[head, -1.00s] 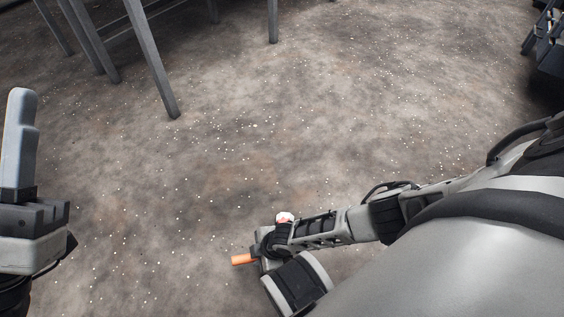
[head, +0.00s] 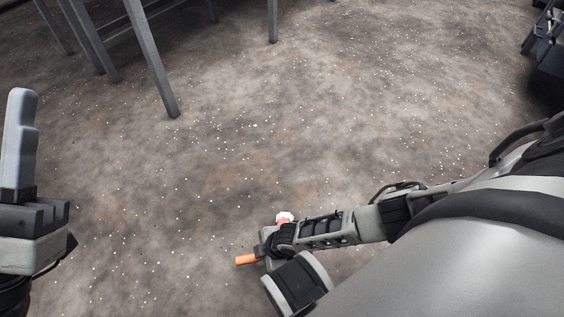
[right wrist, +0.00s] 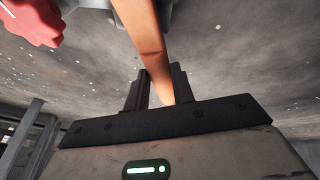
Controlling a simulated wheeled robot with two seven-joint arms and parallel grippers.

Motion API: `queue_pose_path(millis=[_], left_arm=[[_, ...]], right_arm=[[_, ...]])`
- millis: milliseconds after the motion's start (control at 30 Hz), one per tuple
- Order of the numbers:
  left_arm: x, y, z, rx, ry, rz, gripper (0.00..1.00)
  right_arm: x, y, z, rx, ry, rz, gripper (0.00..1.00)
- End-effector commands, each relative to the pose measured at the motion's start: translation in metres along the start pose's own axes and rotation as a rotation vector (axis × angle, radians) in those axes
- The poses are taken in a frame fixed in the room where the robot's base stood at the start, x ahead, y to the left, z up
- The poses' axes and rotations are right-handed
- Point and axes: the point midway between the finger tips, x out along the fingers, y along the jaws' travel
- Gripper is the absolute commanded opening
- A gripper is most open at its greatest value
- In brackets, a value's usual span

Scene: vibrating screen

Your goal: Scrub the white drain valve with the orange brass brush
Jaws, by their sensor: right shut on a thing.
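The orange brush (right wrist: 152,42) is between the two fingers of my right gripper (right wrist: 158,80), which is shut on it. In the head view its orange end (head: 246,259) sticks out left of the gripper; its bristles cannot be made out. A small white and red piece (head: 285,218) shows just above my right wrist; I cannot tell if it is the drain valve. In the right wrist view a red lobed part (right wrist: 38,22) is at the top left, apart from the brush. My left gripper (head: 20,140) is at the left edge, seen side-on and empty.
Grey metal legs (head: 150,60) of a stand are at the upper left. A dark object (head: 548,45) is at the upper right. The speckled grey floor (head: 230,130) between them is clear.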

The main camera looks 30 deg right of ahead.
Motion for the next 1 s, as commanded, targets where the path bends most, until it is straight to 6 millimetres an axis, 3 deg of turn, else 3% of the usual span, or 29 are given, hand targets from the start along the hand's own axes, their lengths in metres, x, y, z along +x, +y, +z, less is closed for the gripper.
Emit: queue_pose_path(millis=[533,1000], left_arm=[[-0.003,0.001,0.004,0.0,0.0,0.0,0.31],[0.001,-0.001,-0.002,0.0,0.0,0.0,0.31]], right_arm=[[0.015,0.01,-0.028,0.0,0.004,0.002,0.0],[0.002,0.002,-0.004,0.001,0.001,0.0,0.0]])
